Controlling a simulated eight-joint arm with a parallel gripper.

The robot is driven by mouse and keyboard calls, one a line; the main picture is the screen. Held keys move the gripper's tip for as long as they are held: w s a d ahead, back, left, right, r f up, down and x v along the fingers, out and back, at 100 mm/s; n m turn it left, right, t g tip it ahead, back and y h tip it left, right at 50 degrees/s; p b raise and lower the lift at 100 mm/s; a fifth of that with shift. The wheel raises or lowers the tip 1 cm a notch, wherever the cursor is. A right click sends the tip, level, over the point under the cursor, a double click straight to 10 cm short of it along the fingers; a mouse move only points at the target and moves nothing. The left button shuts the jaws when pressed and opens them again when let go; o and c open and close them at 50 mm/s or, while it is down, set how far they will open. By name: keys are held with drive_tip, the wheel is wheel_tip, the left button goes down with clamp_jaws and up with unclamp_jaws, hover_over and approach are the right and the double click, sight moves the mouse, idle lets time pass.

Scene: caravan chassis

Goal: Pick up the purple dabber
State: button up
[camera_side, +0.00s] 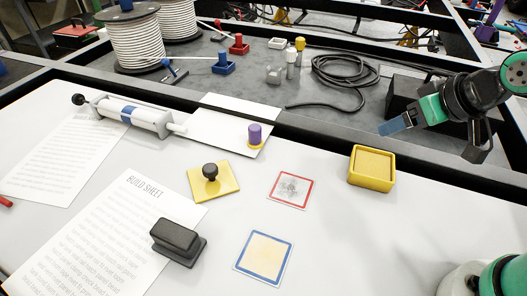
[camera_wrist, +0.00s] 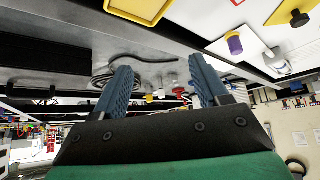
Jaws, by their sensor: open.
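The purple dabber (camera_side: 255,134) stands upright on the white table near its back edge, at the corner of a white sheet. It has a purple body and a yellow base. In the wrist view the purple dabber (camera_wrist: 235,43) shows at the upper right, beyond the fingers and off to their right side. My gripper (camera_side: 395,126) is at the right of the side view, raised and well apart from the dabber. In the wrist view my gripper (camera_wrist: 160,88) has its two blue fingers spread, with nothing between them.
A yellow open box (camera_side: 371,168) stands on the table between dabber and gripper. A yellow plate with black knob (camera_side: 213,180), a black stamp (camera_side: 178,242), red-framed card (camera_side: 290,189), blue-framed card (camera_side: 264,257) and syringe-like tool (camera_side: 130,115) lie around. Dark frame rails (camera_side: 330,150) run behind.

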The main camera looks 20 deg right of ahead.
drive_tip(key=shift+o, duration=0.5)
drive_tip(key=n+g+y, duration=0.2)
drive_tip(key=n, duration=0.2)
approach(256, 128)
drive_tip(key=d, duration=0.5)
drive_tip(key=shift+n+g, duration=0.6)
drive_tip(key=shift+n, duration=0.3)
drive_tip(key=w+a+f, duration=0.1)
drive_tip(key=a, duration=0.1)
drive_tip(key=w+a+f, duration=0.1)
drive_tip(key=f, duration=0.1)
drive_tip(key=w+a+f, duration=0.1)
drive_tip(key=a+f, duration=0.1)
drive_tip(key=shift+w+a+f, duration=0.2)
drive_tip(key=shift+a+f, duration=0.05)
drive_tip(key=shift+a, duration=0.05)
drive_tip(key=shift+w+a+f, duration=0.2)
drive_tip(key=shift+a+f, duration=0.15)
drive_tip(key=shift+f, duration=0.3)
drive_tip(key=shift+x, duration=2.5)
